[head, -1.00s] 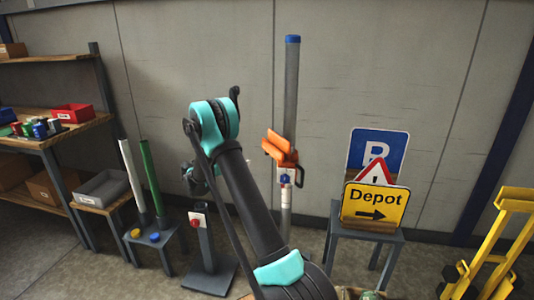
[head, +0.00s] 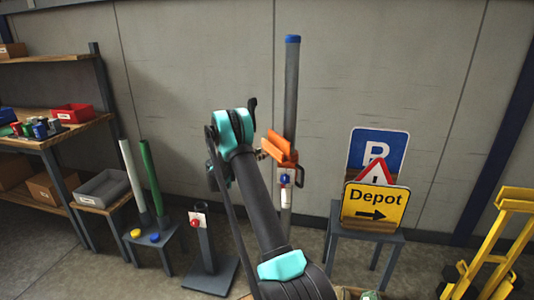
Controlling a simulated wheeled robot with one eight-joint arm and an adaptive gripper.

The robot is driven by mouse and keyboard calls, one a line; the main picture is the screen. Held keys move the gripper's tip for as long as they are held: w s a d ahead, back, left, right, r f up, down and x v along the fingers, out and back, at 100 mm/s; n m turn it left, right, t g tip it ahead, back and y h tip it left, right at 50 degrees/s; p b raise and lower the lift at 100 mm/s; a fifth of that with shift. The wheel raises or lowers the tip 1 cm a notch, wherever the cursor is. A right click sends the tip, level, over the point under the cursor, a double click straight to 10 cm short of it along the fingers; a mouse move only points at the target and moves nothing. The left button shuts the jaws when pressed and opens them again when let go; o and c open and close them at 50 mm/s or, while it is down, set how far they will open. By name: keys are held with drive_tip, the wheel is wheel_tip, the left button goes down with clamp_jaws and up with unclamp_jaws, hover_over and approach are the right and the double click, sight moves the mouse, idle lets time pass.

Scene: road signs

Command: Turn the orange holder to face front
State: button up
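The orange holder (head: 281,147) sits partway up a grey post with a blue cap (head: 291,85). It is angled to one side, and its left part is hidden by my arm. A small white plate with a blue knob (head: 285,180) is on the post just under the holder. My arm reaches up from the bottom middle, and its teal wrist is just left of the holder. My gripper is behind the arm from this view; I cannot make out its fingers or whether it touches the holder.
A small grey table (head: 375,235) at right carries a yellow Depot sign (head: 374,206), a red-edged triangle and a blue sign (head: 378,146). A short post with a red knob (head: 195,222) stands left of the arm. A yellow frame (head: 500,240) stands far right.

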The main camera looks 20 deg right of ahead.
drive_tip(key=shift+x, duration=2.5)
clamp_jaws()
